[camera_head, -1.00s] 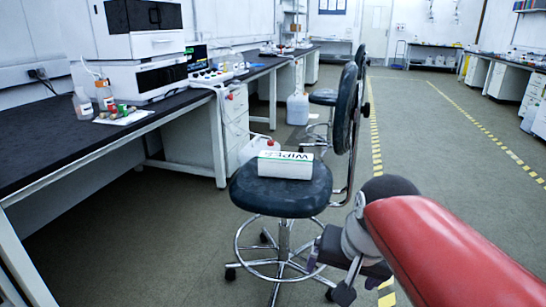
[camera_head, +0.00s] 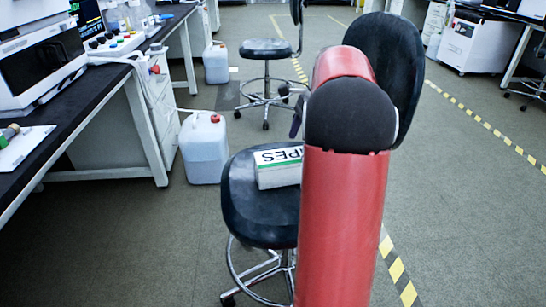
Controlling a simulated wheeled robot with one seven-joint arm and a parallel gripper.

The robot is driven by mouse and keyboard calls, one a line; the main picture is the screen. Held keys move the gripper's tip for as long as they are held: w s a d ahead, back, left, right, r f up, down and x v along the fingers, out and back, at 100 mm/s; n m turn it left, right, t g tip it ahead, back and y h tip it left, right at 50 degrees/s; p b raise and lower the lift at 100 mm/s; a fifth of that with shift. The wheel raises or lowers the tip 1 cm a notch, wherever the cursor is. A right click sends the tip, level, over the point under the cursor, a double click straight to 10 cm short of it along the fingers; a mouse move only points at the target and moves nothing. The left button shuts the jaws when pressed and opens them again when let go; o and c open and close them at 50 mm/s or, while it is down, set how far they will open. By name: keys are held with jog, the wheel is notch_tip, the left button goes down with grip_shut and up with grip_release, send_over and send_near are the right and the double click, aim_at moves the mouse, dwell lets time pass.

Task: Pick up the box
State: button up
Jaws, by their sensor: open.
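The box (camera_head: 278,168) is white with a green stripe and black lettering that ends in "PES". It lies on the black seat of a lab chair (camera_head: 243,208). My red arm stands in front of the chair and hides the right part of the box and the seat. My gripper is hidden behind the arm; only a small dark part shows beside the arm above the box, too little to tell what it is.
A white jerrycan with a red cap (camera_head: 204,150) stands on the floor just left of the chair. A dark-topped bench (camera_head: 100,103) with instruments runs along the left. A second chair (camera_head: 266,50) stands behind.

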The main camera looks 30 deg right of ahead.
aim_at(294, 155)
jog(key=x, duration=0.5)
jog(key=b+x, duration=0.1)
jog(key=x, duration=0.1)
jog(key=shift+s+a+f, duration=0.1)
jog(key=shift+s+a, duration=0.05)
jog(key=shift+a, duration=0.25)
jog(key=c, duration=1.1)
jog(key=shift+c, duration=0.2)
